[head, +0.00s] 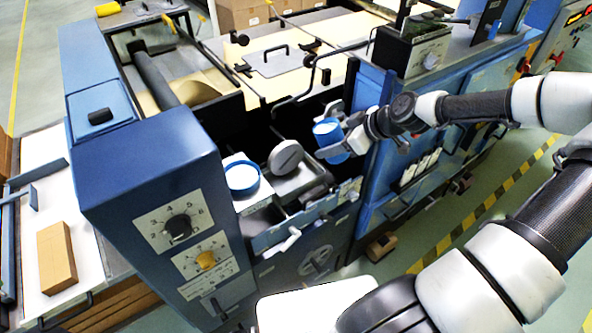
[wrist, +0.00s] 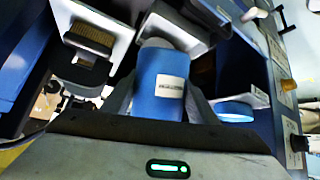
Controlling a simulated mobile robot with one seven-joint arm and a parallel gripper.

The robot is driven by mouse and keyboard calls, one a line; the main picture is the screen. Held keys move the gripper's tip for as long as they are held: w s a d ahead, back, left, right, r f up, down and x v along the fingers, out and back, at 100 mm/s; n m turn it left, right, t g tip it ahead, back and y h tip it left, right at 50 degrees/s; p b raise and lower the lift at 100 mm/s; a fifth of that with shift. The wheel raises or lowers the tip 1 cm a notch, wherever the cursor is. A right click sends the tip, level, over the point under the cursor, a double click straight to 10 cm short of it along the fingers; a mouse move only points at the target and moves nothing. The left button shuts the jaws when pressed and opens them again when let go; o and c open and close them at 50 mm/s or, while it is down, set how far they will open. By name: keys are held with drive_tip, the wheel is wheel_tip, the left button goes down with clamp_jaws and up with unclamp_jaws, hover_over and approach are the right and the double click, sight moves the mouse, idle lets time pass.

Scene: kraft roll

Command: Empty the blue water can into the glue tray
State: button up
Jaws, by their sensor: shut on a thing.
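My gripper (head: 345,137) is shut on the blue water can (head: 330,141), at the open bay of the blue machine. The can looks roughly upright, perhaps slightly tilted, its rim facing up. In the wrist view, the can (wrist: 166,88) sits between the two fingers and shows a white label with unreadable print. What appears to be the glue tray (head: 309,182) is a grey metal tray to the lower left of the can. A round grey disc (head: 286,156) stands over its far side. The tray's inside is partly hidden, and I cannot tell what it holds.
A blue round dish (head: 242,177) stands on a white block left of the tray. The blue control cabinet (head: 150,170) with dials rises further left. A bent dark handle (head: 312,75) and a control box (head: 412,50) stand behind the gripper.

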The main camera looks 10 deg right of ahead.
drive_tip(key=shift+w+a+f+g+h, duration=0.15)
drive_tip(key=shift+a+f+g+h, duration=0.15)
drive_tip(key=shift+f, duration=0.2)
drive_tip(key=shift+w+a+f+g+h, duration=0.15)
drive_tip(key=shift+f+h, duration=0.2)
drive_tip(key=shift+f, duration=0.2)
drive_tip(key=shift+w+a+f+g+h, duration=0.15)
drive_tip(key=shift+f+g+h, duration=0.15)
drive_tip(key=shift+f, duration=0.2)
drive_tip(key=shift+f+g+h, duration=0.55)
drive_tip(key=shift+f+h, duration=0.2)
drive_tip(key=shift+f, duration=0.25)
idle(0.6)
drive_tip(key=shift+r+n+g+h, duration=0.3)
drive_tip(key=shift+r+g+h, duration=0.2)
drive_tip(key=shift+h, duration=0.2)
idle(0.6)
drive_tip(key=shift+f+b, duration=0.5)
drive_tip(key=shift+f+g+h+b, duration=0.4)
drive_tip(key=shift+f+h+b, duration=0.3)
drive_tip(key=shift+f+b, duration=0.95)
drive_tip(key=shift+r+g+h+b, duration=0.5)
drive_tip(key=shift+r+h+b, duration=0.15)
drive_tip(key=shift+r, duration=0.2)
drive_tip(key=shift+w+a+f, duration=0.1)
drive_tip(key=shift+f, duration=0.1)
drive_tip(key=shift+f+h+b, duration=0.1)
drive_tip(key=shift+h+b, duration=0.15)
drive_tip(key=shift+b, duration=0.05)
